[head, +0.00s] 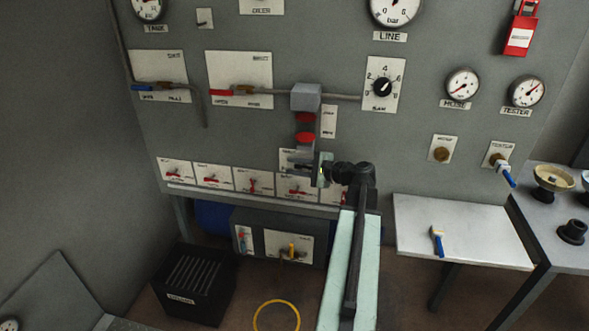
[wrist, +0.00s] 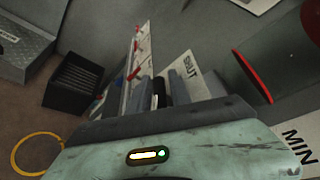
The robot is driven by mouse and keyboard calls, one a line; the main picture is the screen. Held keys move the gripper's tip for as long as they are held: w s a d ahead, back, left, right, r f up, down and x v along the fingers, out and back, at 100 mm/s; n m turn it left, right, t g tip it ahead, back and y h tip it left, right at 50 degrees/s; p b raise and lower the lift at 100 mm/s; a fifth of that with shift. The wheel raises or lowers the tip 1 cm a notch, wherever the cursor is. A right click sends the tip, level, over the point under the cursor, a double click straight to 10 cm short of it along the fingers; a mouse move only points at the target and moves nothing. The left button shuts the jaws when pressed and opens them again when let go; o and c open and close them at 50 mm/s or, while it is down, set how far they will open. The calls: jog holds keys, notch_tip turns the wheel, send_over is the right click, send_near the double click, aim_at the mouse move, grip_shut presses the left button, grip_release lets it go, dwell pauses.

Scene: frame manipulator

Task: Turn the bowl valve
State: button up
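A grey filter block (head: 305,96) sits in the pipe line on the grey panel. A bowl with red bands (head: 306,138) hangs below it; a dark, red-rimmed round part shows close up in the wrist view (wrist: 262,75). My gripper (head: 322,170) is just below and right of the bowl, in front of the panel. Its fingers also show in the wrist view (wrist: 162,92), beside a white plate reading SHUT (wrist: 190,68). A dark piece shows between the fingers; I cannot tell whether it is gripped. The bowl valve's handle is not clearly visible, likely hidden by my gripper.
A row of small red-handled valves (head: 253,185) runs along the panel's lower edge, close to my gripper. A white shelf (head: 480,245) with a blue-handled tool (head: 438,242) stands right. A black slotted bin (head: 195,285) and yellow ring (head: 276,317) are on the floor.

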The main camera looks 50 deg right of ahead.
grip_shut()
jog(key=g+p, duration=0.1)
jog(key=p, duration=0.2)
jog(key=n+g+h+p, duration=0.1)
jog(key=g+p, duration=0.1)
jog(key=p, duration=0.2)
jog(key=shift+s+h, duration=0.15)
jog(key=shift+h, duration=0.15)
jog(key=shift+s+d+f+g, duration=0.1)
jog(key=shift+d+f+g, duration=0.05)
jog(key=shift+f+g, duration=0.4)
jog(key=shift+r, duration=0.1)
grip_release()
